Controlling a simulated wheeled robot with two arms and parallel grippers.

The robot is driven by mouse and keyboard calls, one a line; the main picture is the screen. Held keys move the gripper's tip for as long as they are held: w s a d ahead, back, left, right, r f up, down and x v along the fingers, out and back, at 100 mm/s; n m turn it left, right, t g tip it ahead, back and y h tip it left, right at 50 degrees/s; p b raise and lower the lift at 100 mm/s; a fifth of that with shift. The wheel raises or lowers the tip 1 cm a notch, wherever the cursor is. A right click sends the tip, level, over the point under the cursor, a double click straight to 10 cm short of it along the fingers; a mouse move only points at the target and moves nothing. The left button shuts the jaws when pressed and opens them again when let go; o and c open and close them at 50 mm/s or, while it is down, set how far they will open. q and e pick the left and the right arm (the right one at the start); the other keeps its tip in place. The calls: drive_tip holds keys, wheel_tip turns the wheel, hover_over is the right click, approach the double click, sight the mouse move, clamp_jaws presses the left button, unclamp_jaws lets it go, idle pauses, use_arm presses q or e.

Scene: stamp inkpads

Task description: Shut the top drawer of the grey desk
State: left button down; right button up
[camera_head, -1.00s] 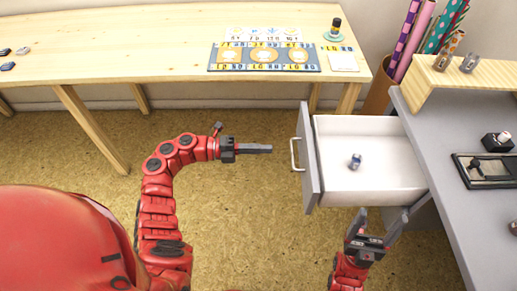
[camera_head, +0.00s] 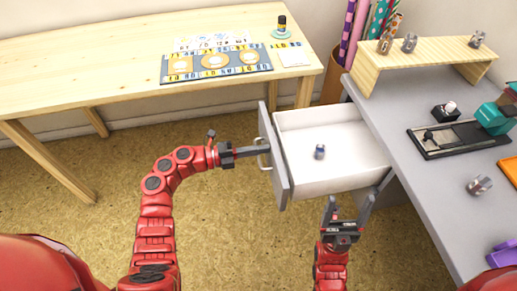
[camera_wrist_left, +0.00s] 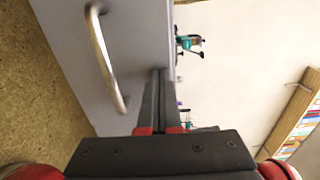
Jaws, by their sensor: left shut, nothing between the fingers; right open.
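The top drawer (camera_head: 335,182) of the grey desk (camera_head: 415,205) stands pulled out, with a white inside. Its grey front (camera_head: 272,155) carries a pale metal bar handle (camera_head: 262,153), also seen in the left wrist view (camera_wrist_left: 104,62). My left gripper (camera_head: 268,150) is shut and empty, its fingertips at the drawer front beside the handle. In the left wrist view the fingertips (camera_wrist_left: 158,74) overlap the grey front near its edge; I cannot tell if they touch. My right gripper (camera_head: 348,207) is open and empty, just in front of the drawer's near side.
A small stamp (camera_head: 319,152) lies in the drawer. A wooden table (camera_head: 110,60) stands at the back left. The floor left of the drawer is clear.

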use_arm(q)
drive_tip(key=shift+d, duration=0.15)
drive_tip(key=b+x, duration=0.6)
drive_tip(key=x, duration=2.6)
drive_tip(key=shift+r+b, duration=0.15)
drive_tip(key=shift+b, duration=0.2)
drive_tip(key=shift+d+r, duration=0.1)
drive_tip(key=shift+d, duration=0.1)
drive_tip(key=p+v, duration=0.4)
drive_tip(key=v, duration=1)
drive_tip(key=shift+a+f, duration=0.2)
drive_tip(key=shift+f, duration=0.05)
